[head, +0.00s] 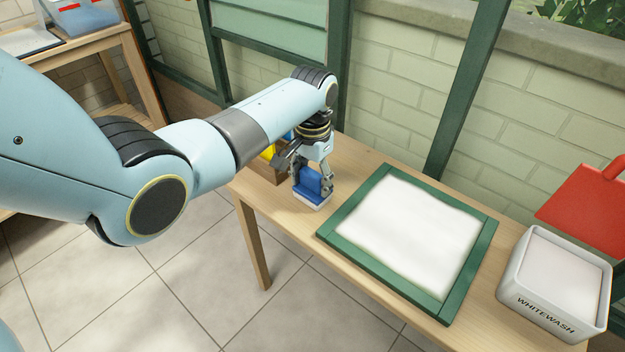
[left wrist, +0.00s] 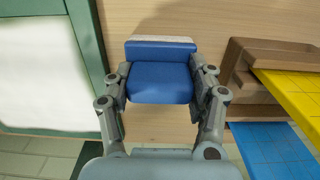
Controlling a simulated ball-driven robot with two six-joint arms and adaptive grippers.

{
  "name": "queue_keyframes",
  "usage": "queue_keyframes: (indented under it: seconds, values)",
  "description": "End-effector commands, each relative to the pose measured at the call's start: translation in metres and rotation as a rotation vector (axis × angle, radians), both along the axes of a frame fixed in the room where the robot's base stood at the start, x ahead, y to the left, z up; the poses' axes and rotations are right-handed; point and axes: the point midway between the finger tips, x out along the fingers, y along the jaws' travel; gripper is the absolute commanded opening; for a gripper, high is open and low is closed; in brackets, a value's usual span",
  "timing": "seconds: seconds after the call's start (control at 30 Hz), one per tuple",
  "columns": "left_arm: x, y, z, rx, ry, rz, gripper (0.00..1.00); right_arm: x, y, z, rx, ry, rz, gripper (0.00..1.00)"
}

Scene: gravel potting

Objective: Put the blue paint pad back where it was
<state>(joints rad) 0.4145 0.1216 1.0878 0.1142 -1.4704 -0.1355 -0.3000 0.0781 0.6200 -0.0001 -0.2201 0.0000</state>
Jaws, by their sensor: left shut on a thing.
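The blue paint pad (head: 307,182) has a blue block body and a white pad face along its bottom. It is upright over the left part of the wooden table, just left of the green frame. My left gripper (head: 312,188) points down and is shut on the pad's blue body. In the left wrist view the pad (left wrist: 160,82) sits between both fingers of my left gripper (left wrist: 162,98). I cannot tell whether its white face touches the table. My right gripper is not in view.
A brown stepped wooden holder (left wrist: 255,62) with yellow (left wrist: 295,98) and blue (left wrist: 270,150) pieces stands beside the pad. A green-framed white panel (head: 405,232) lies on the table (head: 345,152). A whitewash tub (head: 555,285) and a red object (head: 590,208) are at right.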

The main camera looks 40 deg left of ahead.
Motion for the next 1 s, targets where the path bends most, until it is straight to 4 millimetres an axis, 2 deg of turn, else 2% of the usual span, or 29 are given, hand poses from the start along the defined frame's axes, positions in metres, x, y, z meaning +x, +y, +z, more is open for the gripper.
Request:
queue_keyframes:
  seconds: [0.23,0.27,0.4,0.43,0.77,0.87,1.0]
  values:
    - [0.0,0.0,-0.003,0.0,0.0,0.0,0.26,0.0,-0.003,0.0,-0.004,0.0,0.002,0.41]
    - [0.0,0.0,-0.002,0.0,0.0,0.0,0.6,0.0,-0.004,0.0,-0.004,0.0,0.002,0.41]
    - [0.0,0.0,-0.002,0.0,0.0,0.0,0.79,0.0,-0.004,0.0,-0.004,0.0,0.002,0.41]
    - [0.0,0.0,-0.002,0.0,0.0,0.0,0.8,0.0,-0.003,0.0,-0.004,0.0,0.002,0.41]
    - [0.0,0.0,0.004,0.0,-0.001,0.0,0.8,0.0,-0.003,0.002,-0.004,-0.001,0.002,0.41]
    - [0.001,0.0,0.019,0.001,-0.003,0.0,0.8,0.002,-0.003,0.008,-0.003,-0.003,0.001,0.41]
    - [0.001,0.0,0.051,0.002,-0.005,0.0,0.8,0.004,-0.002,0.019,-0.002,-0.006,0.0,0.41]
